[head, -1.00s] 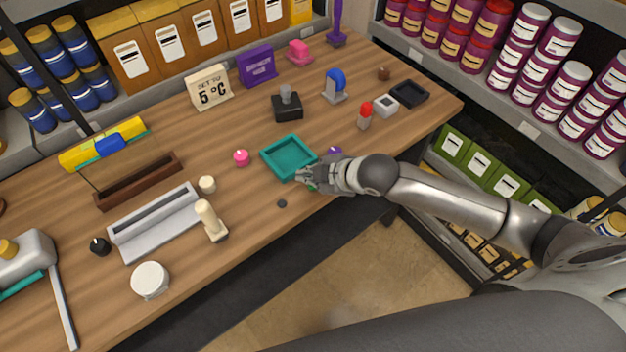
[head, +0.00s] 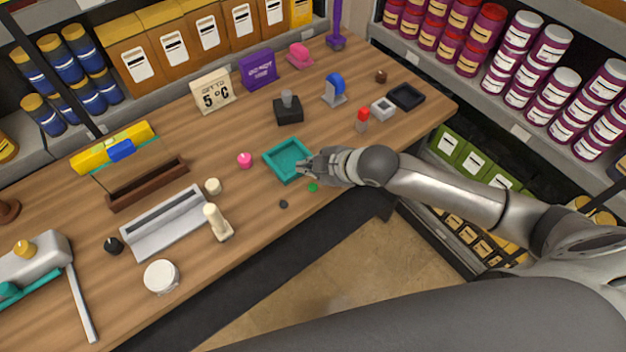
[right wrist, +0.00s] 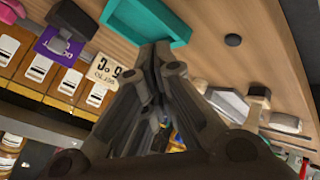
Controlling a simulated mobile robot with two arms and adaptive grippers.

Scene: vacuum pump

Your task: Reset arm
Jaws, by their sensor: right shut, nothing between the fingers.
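My right gripper (head: 308,168) is shut and empty. In the head view it is at the right corner of the teal tray (head: 268,165), and I cannot tell whether it touches the tray. In the right wrist view the shut fingers (right wrist: 155,62) show just below the teal tray (right wrist: 182,36). A small green disc (head: 313,187) lies on the wooden table just below the gripper. A dark disc (head: 283,204) lies to its left, and a dark disc (right wrist: 233,40) also shows in the right wrist view. My left gripper is not in view.
Left on the table (head: 240,225) are a grey grooved block (head: 165,222), a cream stamp (head: 217,222) and a white round jar (head: 161,277). Behind are a black-based stamp (head: 288,110), a red-topped piece (head: 362,119) and a sign (head: 213,92). Shelves of purple jars (head: 553,50) stand right.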

